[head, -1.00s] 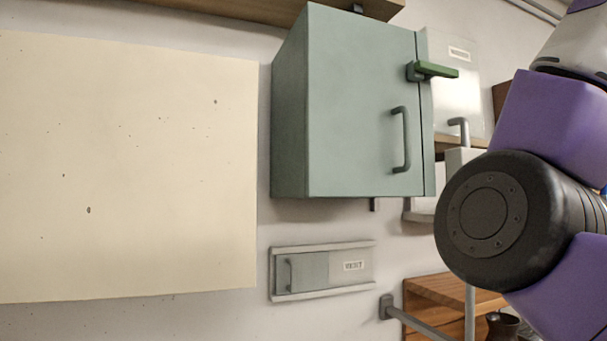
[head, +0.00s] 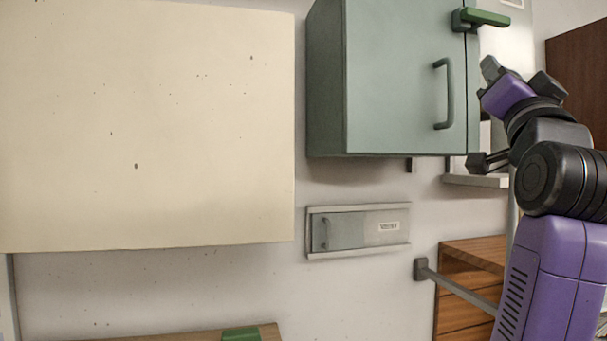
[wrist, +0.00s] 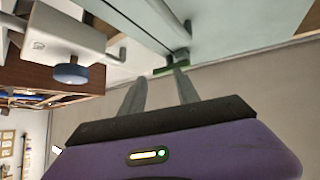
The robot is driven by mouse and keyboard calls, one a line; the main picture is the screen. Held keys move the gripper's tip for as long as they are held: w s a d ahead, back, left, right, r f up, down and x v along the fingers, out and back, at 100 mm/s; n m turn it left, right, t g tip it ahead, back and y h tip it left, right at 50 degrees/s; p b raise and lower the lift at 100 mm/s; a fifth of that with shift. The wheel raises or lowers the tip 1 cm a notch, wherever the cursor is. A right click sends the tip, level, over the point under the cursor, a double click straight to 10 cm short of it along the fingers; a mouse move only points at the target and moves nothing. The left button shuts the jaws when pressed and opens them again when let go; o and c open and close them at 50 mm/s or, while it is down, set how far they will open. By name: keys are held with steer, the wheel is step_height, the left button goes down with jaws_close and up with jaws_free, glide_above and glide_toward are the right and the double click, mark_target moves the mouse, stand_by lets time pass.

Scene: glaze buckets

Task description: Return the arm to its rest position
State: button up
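My gripper (wrist: 160,84) shows in the wrist view with its two grey fingers apart and nothing between them. In the head view my gripper (head: 489,70) is at the upper right, in front of the right side of the grey-green wall cabinet (head: 400,90). Its fingers are partly hard to make out there. My folded arm fills the right side. The cabinet door looks shut, with a grey bar handle (head: 448,95) and a green latch (head: 484,18) at its right edge. In the wrist view a green piece (wrist: 170,69) lies beyond the fingertips.
A large cream panel (head: 140,130) covers the wall on the left. A small sliding hatch (head: 358,230) sits below the cabinet. A grey rail (head: 455,284) and wooden shelving (head: 470,255) are at the lower right, close to my arm. A wooden ledge (head: 190,336) is at the bottom.

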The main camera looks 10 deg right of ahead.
steer(key=w+a+f+n+t+y, duration=0.1)
steer(key=a+f+n+y, duration=0.15)
steer(key=f, duration=0.75)
steer(key=w+a+f+n+t+y, duration=0.15)
steer(key=a+f+n, duration=0.25)
steer(key=f, duration=0.6)
steer(key=s+a+f+n+y+b, duration=0.1)
steer(key=s+a+f+n+y, duration=0.2)
steer(key=f, duration=0.7)
steer(key=s+a+f+n+y, duration=0.2)
steer(key=s+a+f+y, duration=0.15)
steer(key=f, duration=0.75)
steer(key=s+a+f+g+y, duration=0.1)
steer(key=s+a+f+g, duration=0.1)
steer(key=s+f, duration=0.7)
steer(key=s+a+f+n+g+y+b, duration=0.1)
steer(key=s+a+f+g, duration=0.2)
steer(key=s+f, duration=0.7)
steer(key=s+a+f+n+g+y+b, duration=0.1)
steer(key=s+a+f+g, duration=0.2)
steer(key=s+f, duration=0.7)
steer(key=s+g, duration=0.1)
steer(key=s, duration=0.4)
steer(key=shift+a+g, duration=0.2)
steer(key=shift+g, duration=0.15)
steer(key=shift+s+f, duration=0.1)
